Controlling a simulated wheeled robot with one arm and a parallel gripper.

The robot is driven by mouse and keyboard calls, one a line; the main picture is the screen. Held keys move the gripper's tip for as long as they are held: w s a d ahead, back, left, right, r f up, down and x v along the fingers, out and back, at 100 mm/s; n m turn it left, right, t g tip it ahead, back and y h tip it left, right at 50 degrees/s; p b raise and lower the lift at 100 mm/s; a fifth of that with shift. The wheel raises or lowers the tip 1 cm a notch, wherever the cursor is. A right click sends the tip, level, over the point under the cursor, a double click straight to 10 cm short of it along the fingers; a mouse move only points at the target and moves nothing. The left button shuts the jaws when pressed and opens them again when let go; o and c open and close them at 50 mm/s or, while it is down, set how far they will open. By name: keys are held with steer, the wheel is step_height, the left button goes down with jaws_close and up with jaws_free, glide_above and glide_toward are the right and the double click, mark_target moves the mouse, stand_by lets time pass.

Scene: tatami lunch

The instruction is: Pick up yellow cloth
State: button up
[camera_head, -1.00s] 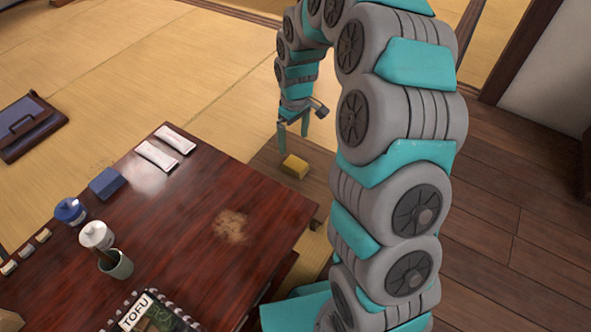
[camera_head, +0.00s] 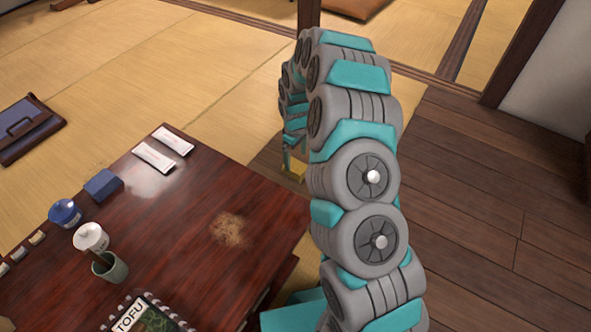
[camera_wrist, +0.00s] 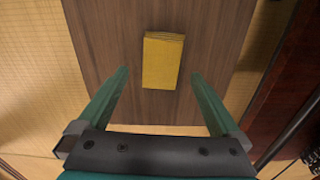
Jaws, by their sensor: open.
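The yellow cloth (camera_wrist: 162,62) is a small folded block on a brown wooden board (camera_wrist: 103,40), seen in the wrist view at upper middle. In the head view the cloth (camera_head: 293,168) shows partly beyond the table's far right corner, with my arm over it. My gripper (camera_wrist: 160,78) is open, its two teal fingers on either side of the cloth's near end with gaps on both sides. Nothing is between the fingers' grip. Whether the fingertips are level with the cloth cannot be told.
A dark red low table (camera_head: 190,240) stands beside the board. On it are white packets (camera_head: 162,150), a blue block (camera_head: 103,185), a blue-lidded jar (camera_head: 66,213), a white bottle (camera_head: 90,237), a green cup (camera_head: 110,266) and a tofu pack (camera_head: 150,315). A brown smear (camera_head: 229,230) marks the tabletop.

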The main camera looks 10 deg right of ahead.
mark_target(295, 167)
steer(key=f, duration=0.3)
steer(key=shift+s+f, duration=0.2)
steer(key=shift+f, duration=0.2)
steer(key=shift+c, duration=0.2)
steer(key=c, duration=1.3)
steer(key=shift+r, duration=0.15)
steer(key=shift+r, duration=0.5)
steer(key=r, duration=0.2)
steer(key=shift+s+r, duration=0.3)
steer(key=s, duration=0.5)
steer(key=s+d+r, duration=0.1)
steer(key=s, duration=0.9)
steer(key=shift+s+d+r+p, duration=0.1)
steer(key=shift+d+r+p, duration=0.05)
steer(key=shift+d+p, duration=0.2)
